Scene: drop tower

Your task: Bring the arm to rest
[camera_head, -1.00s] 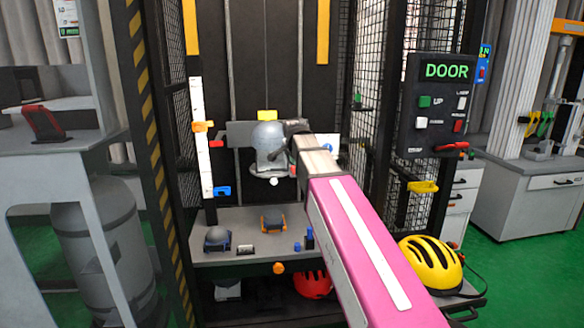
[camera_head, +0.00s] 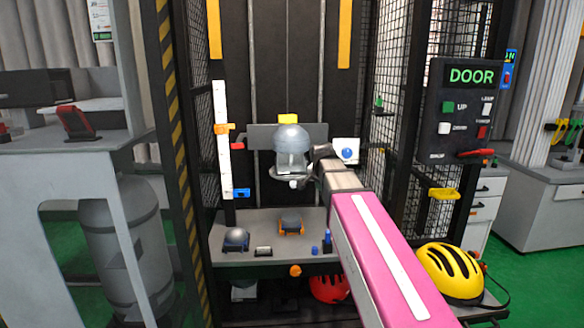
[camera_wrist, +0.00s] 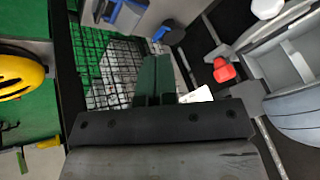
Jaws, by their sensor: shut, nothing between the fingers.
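My pink and grey arm reaches up into the drop tower from the lower right in the head view. Its dark far end is just right of the grey headform (camera_head: 291,140), which is on a carriage in front of the back panel. I cannot tell if they touch. My gripper's fingers are not clear in the head view. In the wrist view, my gripper (camera_wrist: 154,72) shows dark green fingers together, with nothing between them. A rounded grey shape fills the right side there.
A yellow helmet (camera_head: 450,270) sits at the lower right, below the door control panel (camera_head: 462,112). The tower's grey shelf (camera_head: 270,254) holds small parts, with a red helmet (camera_head: 329,289) beneath. Mesh walls flank the tower. A grey bench (camera_head: 75,148) stands left.

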